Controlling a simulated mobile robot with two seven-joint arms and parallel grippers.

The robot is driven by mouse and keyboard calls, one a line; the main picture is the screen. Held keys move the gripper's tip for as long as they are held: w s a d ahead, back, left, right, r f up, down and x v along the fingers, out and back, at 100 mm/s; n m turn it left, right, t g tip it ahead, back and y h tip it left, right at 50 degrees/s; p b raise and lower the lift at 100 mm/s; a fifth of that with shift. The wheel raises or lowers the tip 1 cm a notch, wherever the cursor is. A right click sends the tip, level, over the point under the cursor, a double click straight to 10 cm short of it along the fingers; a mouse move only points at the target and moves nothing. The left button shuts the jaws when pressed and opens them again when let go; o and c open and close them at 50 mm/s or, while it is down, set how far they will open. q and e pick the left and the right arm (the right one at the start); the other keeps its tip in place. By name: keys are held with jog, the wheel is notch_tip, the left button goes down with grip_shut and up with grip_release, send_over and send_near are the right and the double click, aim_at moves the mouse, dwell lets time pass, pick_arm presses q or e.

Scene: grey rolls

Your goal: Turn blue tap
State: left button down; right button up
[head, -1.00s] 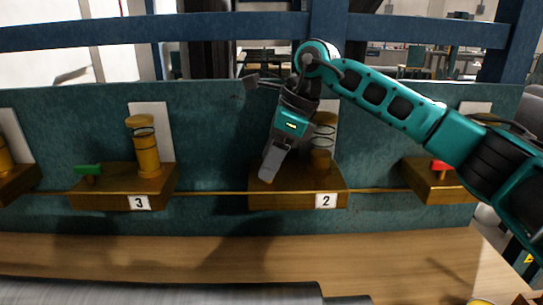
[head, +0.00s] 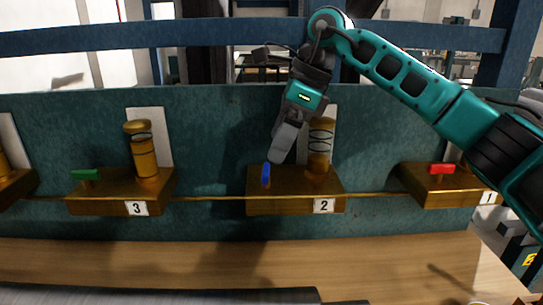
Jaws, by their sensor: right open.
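The blue tap (head: 266,174) is a small upright handle on the left part of the wooden block labelled 2 (head: 290,205). Its flat side looks turned nearly edge-on to me. My right gripper (head: 279,158) is open, just above and to the right of the blue tap, with its fingers pointing down. It looks empty and apart from the tap. My left gripper is not in view.
A brass cylinder (head: 319,150) stands behind the gripper on block 2. A green tap (head: 85,174) sits on block 3 to the left, and a red tap (head: 441,168) on block 1 to the right. The wooden table (head: 200,258) in front is clear.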

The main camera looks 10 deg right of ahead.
jog(key=v, duration=0.7)
dwell(0.3)
